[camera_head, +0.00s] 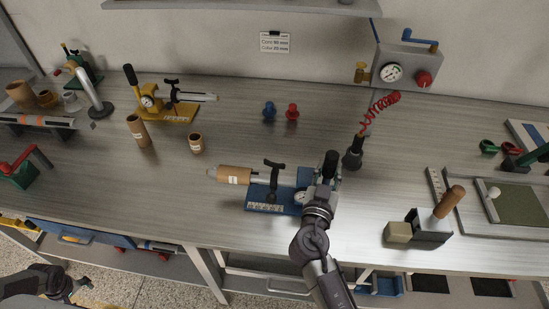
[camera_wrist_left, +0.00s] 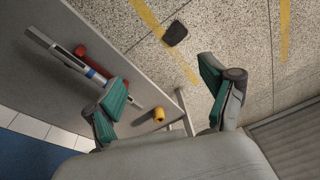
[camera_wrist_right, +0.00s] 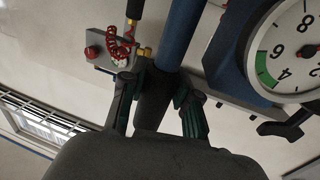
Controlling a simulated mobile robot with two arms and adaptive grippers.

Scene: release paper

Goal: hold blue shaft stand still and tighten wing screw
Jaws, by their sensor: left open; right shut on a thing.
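The blue shaft stand (camera_head: 255,207) lies on the middle of the bench, with a silver shaft pointing left and a cardboard tube (camera_head: 234,175) on it. A black wing screw (camera_head: 273,164) stands up above the shaft. My right gripper (camera_head: 327,178) is at the stand's right end, shut on its upright handle. In the right wrist view, the fingers close around the handle's black grip (camera_wrist_right: 154,100), with the gauge (camera_wrist_right: 292,50) beside it. My left gripper (camera_wrist_left: 165,95) is open and empty, low at the bench's left front, away from the stand.
A yellow shaft stand (camera_head: 180,114) and two loose cardboard tubes (camera_head: 138,130) (camera_head: 196,144) are back left. Blue and red knobs (camera_head: 269,112) (camera_head: 292,112) stand behind. A black nozzle (camera_head: 353,153) with a red coiled hose is close right of my right gripper. Bare bench lies left of the stand.

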